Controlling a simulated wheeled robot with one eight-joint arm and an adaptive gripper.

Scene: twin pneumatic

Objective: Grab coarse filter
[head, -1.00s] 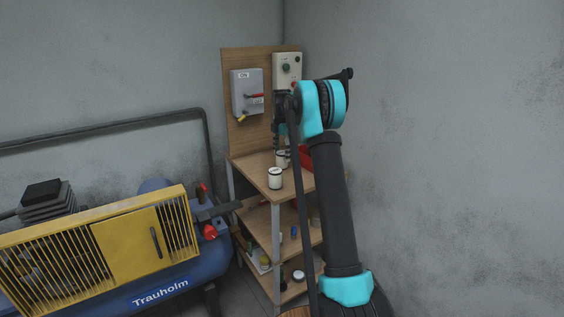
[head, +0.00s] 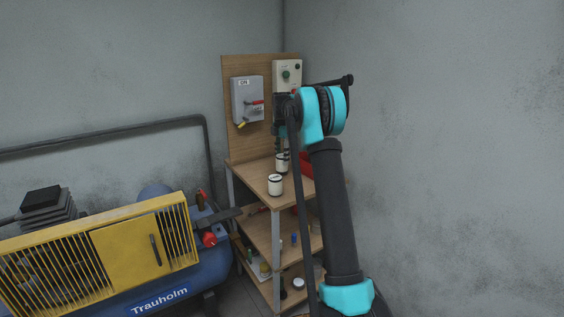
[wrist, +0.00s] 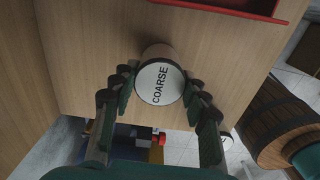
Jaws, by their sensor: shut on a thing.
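The coarse filter (wrist: 160,82) is a short white cylinder with COARSE printed on its round end, between my fingers in the wrist view. It also shows in the head view (head: 281,163), at the back of the wooden bench top. My gripper (wrist: 160,88) is shut on it, with a finger on each side. In the head view my gripper (head: 282,147) comes down on it from above. I cannot tell whether its base touches the bench. A second white canister (head: 275,185) stands nearer the bench's front corner; its label is not readable.
The wooden bench (head: 257,179) has lower shelves with small items. A red tray (head: 307,166) lies at right, partly behind my arm. A switch box (head: 247,99) and control box (head: 287,73) are on the backboard. A blue and yellow compressor (head: 140,246) stands at left.

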